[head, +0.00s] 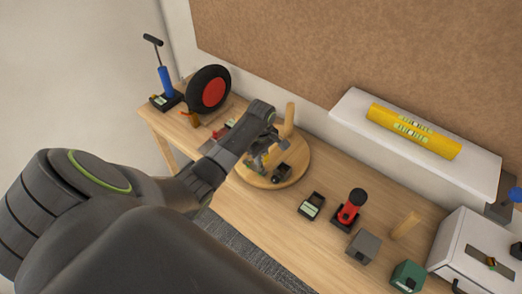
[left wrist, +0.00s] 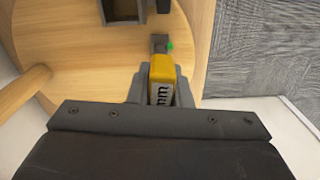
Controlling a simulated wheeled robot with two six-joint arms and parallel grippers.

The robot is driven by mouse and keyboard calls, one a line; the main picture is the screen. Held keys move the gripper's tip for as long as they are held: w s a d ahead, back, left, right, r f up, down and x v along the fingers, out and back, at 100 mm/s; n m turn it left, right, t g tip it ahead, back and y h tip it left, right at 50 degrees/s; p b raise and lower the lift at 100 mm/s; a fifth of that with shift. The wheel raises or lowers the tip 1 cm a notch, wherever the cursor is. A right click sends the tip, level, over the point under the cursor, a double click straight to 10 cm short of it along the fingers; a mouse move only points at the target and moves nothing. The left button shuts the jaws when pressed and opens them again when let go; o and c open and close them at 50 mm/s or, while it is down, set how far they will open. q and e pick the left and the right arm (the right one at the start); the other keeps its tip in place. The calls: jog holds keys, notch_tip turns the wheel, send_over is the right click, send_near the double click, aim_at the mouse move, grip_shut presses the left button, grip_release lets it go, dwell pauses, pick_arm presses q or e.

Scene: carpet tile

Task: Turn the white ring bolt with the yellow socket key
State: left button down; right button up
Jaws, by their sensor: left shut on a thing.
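My left gripper (head: 262,154) is over the round wooden board (head: 300,168) on the table. It is shut on the yellow socket key (left wrist: 163,72), which has dark lettering on its side. In the left wrist view the key sits between the two grey fingers (left wrist: 162,90). A grey end piece (left wrist: 158,42) with a green spot beside it shows past the key, over or near the board's edge; I cannot tell whether they touch. In the head view the key is small and partly hidden by the gripper. I cannot make out the white ring bolt. My right gripper is not in view.
A wooden post (head: 289,119) and a dark block (head: 281,173) stand on the board. Left are a wheel (head: 209,90) and blue pump (head: 165,80). Right are a red-and-black device (head: 349,209), grey box (head: 363,246) and white cabinet (head: 462,246).

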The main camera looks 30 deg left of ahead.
pick_arm(q)
jog(key=shift+r, duration=2.3)
jog(key=shift+f, duration=0.1)
